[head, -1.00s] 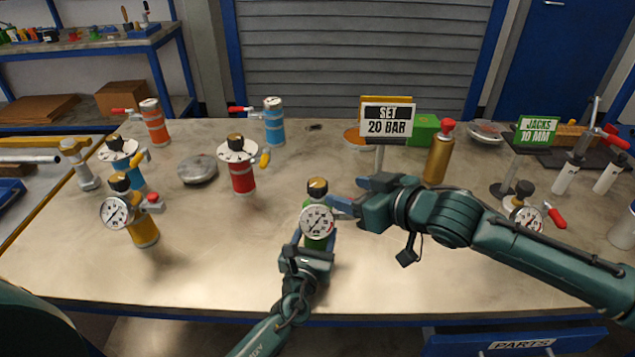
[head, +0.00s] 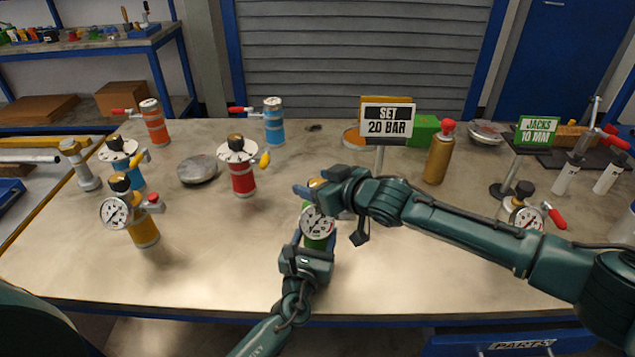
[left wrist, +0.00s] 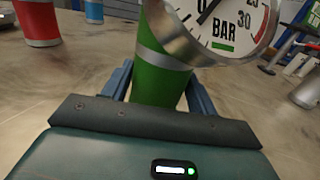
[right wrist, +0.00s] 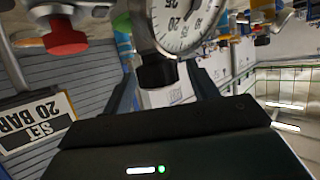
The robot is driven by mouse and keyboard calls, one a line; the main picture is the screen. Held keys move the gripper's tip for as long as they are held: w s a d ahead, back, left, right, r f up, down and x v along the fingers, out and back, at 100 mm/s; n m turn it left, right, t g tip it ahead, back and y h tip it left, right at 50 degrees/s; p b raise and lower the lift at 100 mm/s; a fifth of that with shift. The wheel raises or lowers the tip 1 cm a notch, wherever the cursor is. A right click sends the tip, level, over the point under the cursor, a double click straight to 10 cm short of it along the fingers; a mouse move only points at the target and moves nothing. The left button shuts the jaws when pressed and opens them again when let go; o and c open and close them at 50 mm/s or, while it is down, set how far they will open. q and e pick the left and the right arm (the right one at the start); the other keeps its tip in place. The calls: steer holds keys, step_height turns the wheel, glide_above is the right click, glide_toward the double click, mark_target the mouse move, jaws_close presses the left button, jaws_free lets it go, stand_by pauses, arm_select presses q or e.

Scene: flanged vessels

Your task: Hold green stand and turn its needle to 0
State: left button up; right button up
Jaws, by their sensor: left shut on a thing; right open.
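The green stand (head: 318,242) stands upright at the front middle of the table, with a round white gauge (head: 317,224) on its front. My left gripper (head: 316,247) is shut on its green body, one finger on each side, as the left wrist view shows on the green body (left wrist: 160,78). In that view the gauge (left wrist: 228,22) is cut off at the top; its dark needle lies near the 0 mark. My right gripper (head: 322,202) is open at the top of the stand. In the right wrist view the dark knob (right wrist: 157,73) sits between its fingers; contact cannot be told.
A yellow stand (head: 143,232) with a gauge and a red stand (head: 242,180) are to the left. A sign reading SET 20 BAR (head: 388,120) and a gold bottle (head: 438,160) stand behind my right arm. The front table edge is clear.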

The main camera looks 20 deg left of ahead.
steer(key=shift+c, duration=0.3)
steer(key=c, duration=0.9)
steer(key=shift+s, duration=0.1)
steer(key=shift+c, duration=0.2)
steer(key=shift+a, duration=0.15)
steer(key=shift+s+a, duration=0.1)
steer(key=shift+s, duration=0.05)
steer(key=shift+s+a+m+t+h, duration=0.1)
steer(key=shift+m+t+h, duration=0.2)
steer(key=shift+m+t, duration=0.2)
steer(key=shift+m+t+h, duration=0.8)
steer(key=shift+m+t, duration=0.2)
steer(key=shift+m, duration=0.2)
steer(key=shift+w+d+m+t+h, duration=0.15)
steer(key=shift+m+t+h, duration=0.4)
steer(key=shift+m+h, duration=0.35)
steer(key=shift+w+d+m+t+h, duration=0.1)
steer(key=shift+m+t+h, duration=0.45)
steer(key=shift+m+h, duration=0.3)
